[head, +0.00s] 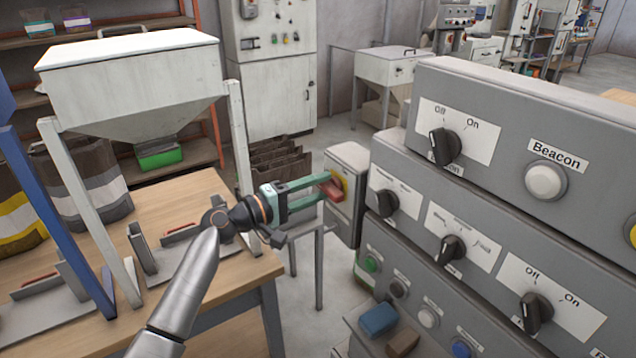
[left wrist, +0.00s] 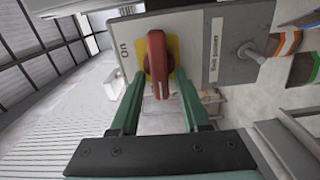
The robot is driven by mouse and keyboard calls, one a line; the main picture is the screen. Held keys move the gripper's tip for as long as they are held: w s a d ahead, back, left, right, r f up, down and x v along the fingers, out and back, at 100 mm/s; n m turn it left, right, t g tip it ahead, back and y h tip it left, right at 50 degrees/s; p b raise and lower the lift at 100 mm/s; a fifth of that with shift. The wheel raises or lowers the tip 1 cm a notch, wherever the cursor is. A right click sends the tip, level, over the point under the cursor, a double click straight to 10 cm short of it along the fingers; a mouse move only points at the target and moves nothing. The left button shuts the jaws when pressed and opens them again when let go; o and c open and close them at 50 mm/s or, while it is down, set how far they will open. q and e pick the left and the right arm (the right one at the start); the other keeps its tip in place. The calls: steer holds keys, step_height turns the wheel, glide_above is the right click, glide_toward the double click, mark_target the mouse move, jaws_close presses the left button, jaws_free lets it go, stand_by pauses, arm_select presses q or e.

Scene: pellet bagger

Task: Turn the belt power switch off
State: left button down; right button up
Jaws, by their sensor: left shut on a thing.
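The belt power switch is a red rotary handle (head: 331,189) on a yellow plate, on the side of a small grey box (head: 343,222) left of the panels. In the left wrist view the red handle (left wrist: 158,62) stands upright in the picture, with "On" printed to its left. A white label on the right of the face is sideways and hard to read. My left gripper (head: 326,188) has its green fingers on either side of the handle and is shut on it. My right gripper is in neither view.
Grey control panels (head: 470,200) with black knobs and push buttons fill the right, close to the switch box. A white hopper (head: 130,75) stands over a wooden table (head: 190,265) on the left.

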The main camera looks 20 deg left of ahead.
arm_select(q)
steer(key=shift+f+n, duration=0.15)
steer(key=shift+n, duration=0.25)
steer(key=c, duration=0.7)
jaws_free()
steer(key=shift+s+a, duration=0.1)
steer(key=shift+s, duration=0.05)
steer(key=shift+b+v, duration=1.3)
steer(key=shift+v, duration=4.85)
